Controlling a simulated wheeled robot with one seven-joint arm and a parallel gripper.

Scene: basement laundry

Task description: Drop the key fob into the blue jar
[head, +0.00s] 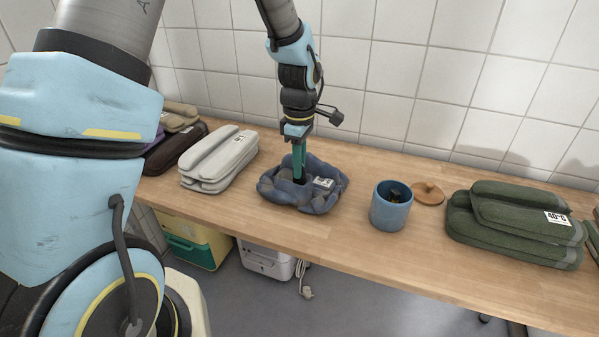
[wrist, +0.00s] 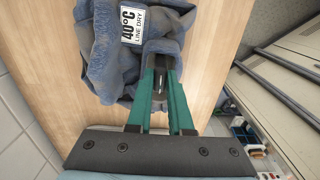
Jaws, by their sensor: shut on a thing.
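My gripper (head: 299,178) points down into a crumpled blue cloth garment (head: 330,200) on the wooden worktop. In the wrist view its teal fingers (wrist: 160,82) reach into a fold of the garment (wrist: 105,72) and are shut on a small dark thing, which looks like the key fob (wrist: 160,76). The fob is mostly hidden by the fingers and cloth. The blue jar (head: 390,212) stands upright and open to the right of the garment, with something dark inside.
A wooden lid (head: 428,192) lies behind and right of the jar. Folded green cloths (head: 515,225) are farther right, folded grey cloths (head: 218,160) on the left. The tiled wall (head: 400,70) stands behind. Bare worktop lies between garment and jar.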

